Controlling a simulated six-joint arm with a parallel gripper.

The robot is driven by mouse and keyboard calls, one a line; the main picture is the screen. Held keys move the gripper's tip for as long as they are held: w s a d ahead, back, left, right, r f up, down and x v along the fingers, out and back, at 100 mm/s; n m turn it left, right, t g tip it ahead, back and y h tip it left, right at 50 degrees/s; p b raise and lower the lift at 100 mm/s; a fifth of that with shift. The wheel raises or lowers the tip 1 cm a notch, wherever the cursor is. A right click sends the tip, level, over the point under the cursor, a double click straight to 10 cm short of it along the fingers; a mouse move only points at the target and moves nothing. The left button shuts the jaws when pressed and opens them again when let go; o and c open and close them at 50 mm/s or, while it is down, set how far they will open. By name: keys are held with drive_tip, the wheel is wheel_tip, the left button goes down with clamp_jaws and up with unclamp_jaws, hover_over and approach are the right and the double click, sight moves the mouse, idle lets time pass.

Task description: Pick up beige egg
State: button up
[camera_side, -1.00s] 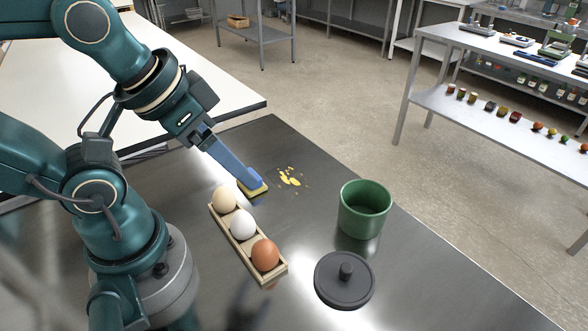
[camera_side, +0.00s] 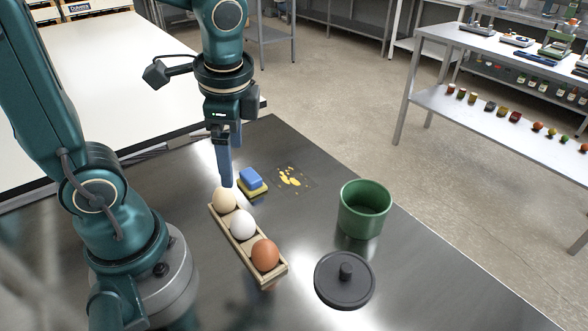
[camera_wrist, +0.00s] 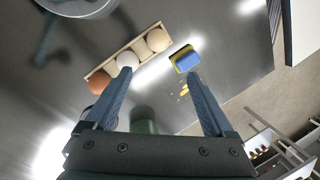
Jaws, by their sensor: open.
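The beige egg (camera_side: 224,200) sits in the end slot of a wooden egg tray (camera_side: 254,262), at the end nearest the sponge. A white egg (camera_side: 242,224) is in the middle slot and a brown egg (camera_side: 265,255) at the other end. My gripper (camera_side: 227,184) points down just above the beige egg in the side view, its tip overlapping the egg's top edge. In the wrist view my gripper (camera_wrist: 160,75) is open and empty; the beige egg (camera_wrist: 157,40) shows beyond and between the fingers. Whether a finger touches the egg I cannot tell.
A blue and yellow sponge (camera_side: 252,181) lies close beside the beige egg's end of the tray. Yellow spill (camera_side: 289,177) is on the steel table to its right. A green pot (camera_side: 364,212) and its dark lid (camera_side: 344,281) stand to the right.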

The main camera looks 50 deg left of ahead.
sight(226, 190)
drive_tip(key=f+g, duration=0.1)
drive_tip(key=a+f+m+g, duration=0.1)
drive_tip(key=f, duration=0.1)
drive_tip(key=a+f+g, duration=0.1)
drive_tip(key=shift+w+f+y, duration=0.3)
drive_tip(key=shift+f, duration=0.1)
drive_tip(key=shift+s+f+g, duration=0.25)
drive_tip(key=shift+f+g, duration=0.05)
drive_tip(key=shift+f, duration=0.2)
drive_tip(key=shift+x, duration=2.4)
drive_tip(key=shift+c, duration=0.3)
drive_tip(key=c, duration=0.9)
